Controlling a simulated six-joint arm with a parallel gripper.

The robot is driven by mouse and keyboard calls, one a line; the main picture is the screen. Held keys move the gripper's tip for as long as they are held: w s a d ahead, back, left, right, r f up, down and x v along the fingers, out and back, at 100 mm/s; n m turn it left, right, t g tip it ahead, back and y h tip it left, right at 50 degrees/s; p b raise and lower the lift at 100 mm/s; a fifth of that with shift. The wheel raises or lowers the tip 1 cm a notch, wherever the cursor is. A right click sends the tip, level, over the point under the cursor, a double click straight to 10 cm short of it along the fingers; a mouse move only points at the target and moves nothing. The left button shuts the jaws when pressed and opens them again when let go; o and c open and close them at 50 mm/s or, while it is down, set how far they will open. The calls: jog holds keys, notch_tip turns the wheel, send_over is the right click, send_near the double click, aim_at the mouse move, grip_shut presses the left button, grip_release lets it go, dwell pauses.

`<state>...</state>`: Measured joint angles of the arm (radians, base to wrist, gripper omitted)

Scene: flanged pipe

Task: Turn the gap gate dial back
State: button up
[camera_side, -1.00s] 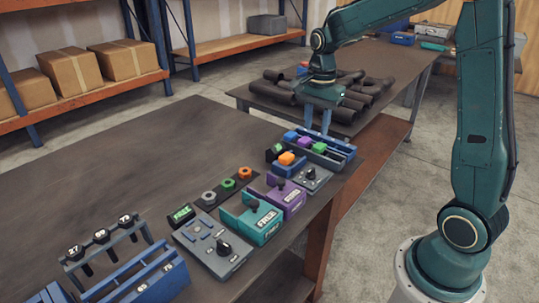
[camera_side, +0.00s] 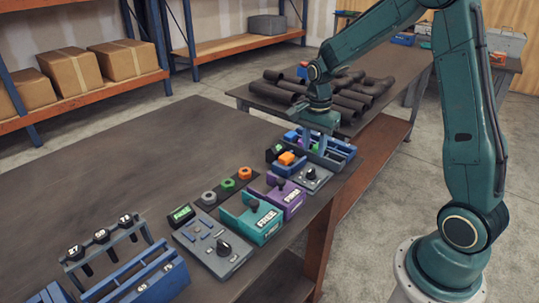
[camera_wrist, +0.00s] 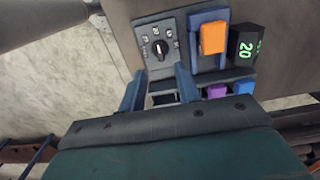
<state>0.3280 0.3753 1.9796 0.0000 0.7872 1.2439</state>
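A small grey plate with a black dial (camera_side: 311,174) sits at the table's right edge, beside the blue block tray. In the wrist view the dial (camera_wrist: 160,48) has a white pointer mark and small labelled squares around it; its exact setting is too small to read. My gripper (camera_side: 318,150) is above the tray, apart from the dial. In the wrist view its two blue fingers (camera_wrist: 158,84) are spread with nothing between them. An orange block (camera_side: 287,158) sits in a blue holder. Next to it, a dark display (camera_wrist: 246,48) reads 20 in green.
The blue tray (camera_side: 344,149) holds coloured blocks under my gripper. Purple (camera_side: 286,197) and teal (camera_side: 252,219) fixtures, coloured rings and a grey panel with another dial (camera_side: 224,248) stand nearer the front. Dark pipes (camera_side: 350,95) lie on the rear table.

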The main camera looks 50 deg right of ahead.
aim_at(311, 169)
notch_tip(311, 169, down, 7)
jog(key=shift+f, duration=0.15)
dwell(0.4)
grip_shut()
